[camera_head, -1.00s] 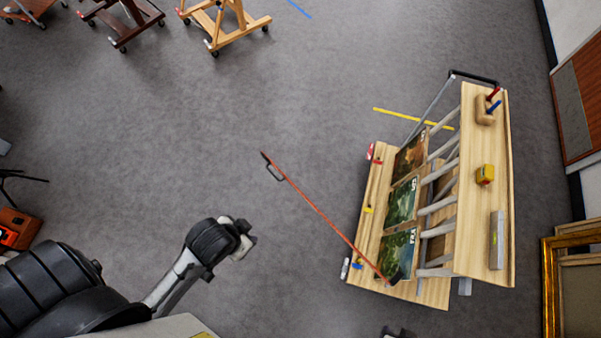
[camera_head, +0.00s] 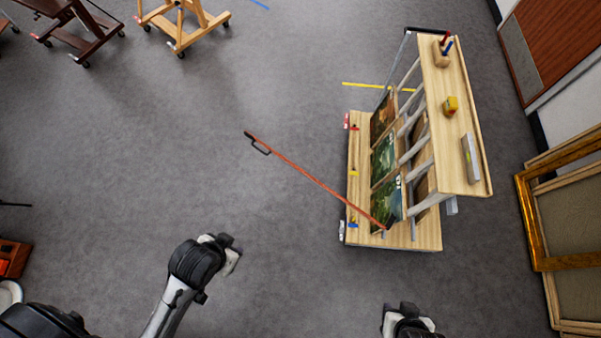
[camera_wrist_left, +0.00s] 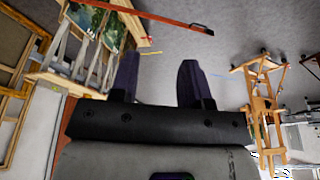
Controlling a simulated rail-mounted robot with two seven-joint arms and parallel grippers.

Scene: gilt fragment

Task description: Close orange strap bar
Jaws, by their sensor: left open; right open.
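The orange strap bar (camera_head: 318,182) sticks out from the lower front corner of a wooden painting rack (camera_head: 428,236). Its black handle (camera_head: 257,143) is at the free far-left end, over open floor, so the bar stands swung away from the rack. In the left wrist view the bar (camera_wrist_left: 150,15) crosses the top, beyond the fingers. My left gripper (camera_head: 232,254) is below and left of the bar, apart from it. In the wrist view its two fingers (camera_wrist_left: 157,82) are spread and empty. My right gripper (camera_head: 409,310) is at the bottom edge, below the rack, touching nothing visible.
The rack holds several paintings (camera_head: 385,160) and small items on its top shelf (camera_head: 450,140). Gilt frames (camera_head: 525,220) lean at the right wall. A wooden easel (camera_head: 185,25) stands at the far left. The grey floor left of the bar is clear.

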